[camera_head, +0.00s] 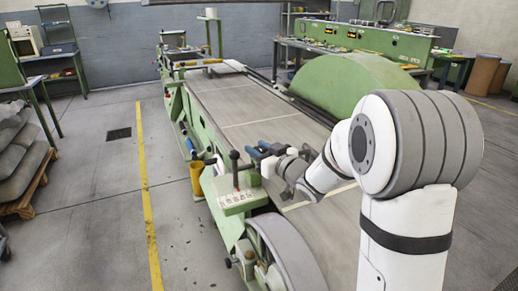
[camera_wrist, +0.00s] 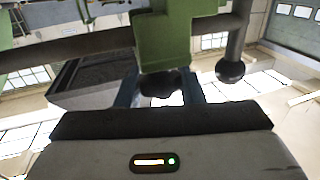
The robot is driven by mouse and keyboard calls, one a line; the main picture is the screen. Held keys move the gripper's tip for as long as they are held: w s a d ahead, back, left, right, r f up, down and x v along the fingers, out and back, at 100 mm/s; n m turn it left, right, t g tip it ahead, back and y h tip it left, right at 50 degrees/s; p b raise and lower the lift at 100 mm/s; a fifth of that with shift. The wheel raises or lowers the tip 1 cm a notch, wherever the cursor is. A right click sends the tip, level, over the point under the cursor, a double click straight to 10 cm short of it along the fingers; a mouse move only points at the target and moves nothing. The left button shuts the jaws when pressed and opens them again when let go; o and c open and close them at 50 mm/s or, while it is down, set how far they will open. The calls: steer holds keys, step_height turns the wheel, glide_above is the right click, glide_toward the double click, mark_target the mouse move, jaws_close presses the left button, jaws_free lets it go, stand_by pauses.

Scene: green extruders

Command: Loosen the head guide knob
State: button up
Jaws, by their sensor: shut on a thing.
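My gripper (camera_head: 258,151) reaches in from the right, over the near end of the long green machine. In the wrist view, its two blue fingers (camera_wrist: 161,92) stand on either side of a black knob (camera_wrist: 160,83). The knob sits against the end of a green block (camera_wrist: 163,40). The gripper is shut on this knob, which looks like the head guide knob. In the head view the knob is hidden or too small to tell apart from the fingers.
A lever with a dark ball end (camera_wrist: 230,69) stands close to the right of the fingers; an upright black-topped lever (camera_head: 235,157) rises from the control panel (camera_head: 240,198). A large green drum cover (camera_head: 355,85) stands behind.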

mark_target(264, 152)
steer(key=shift+n+g+y, duration=0.4)
steer(key=shift+y, duration=0.1)
steer(key=o, duration=1)
steer(key=v, duration=0.8)
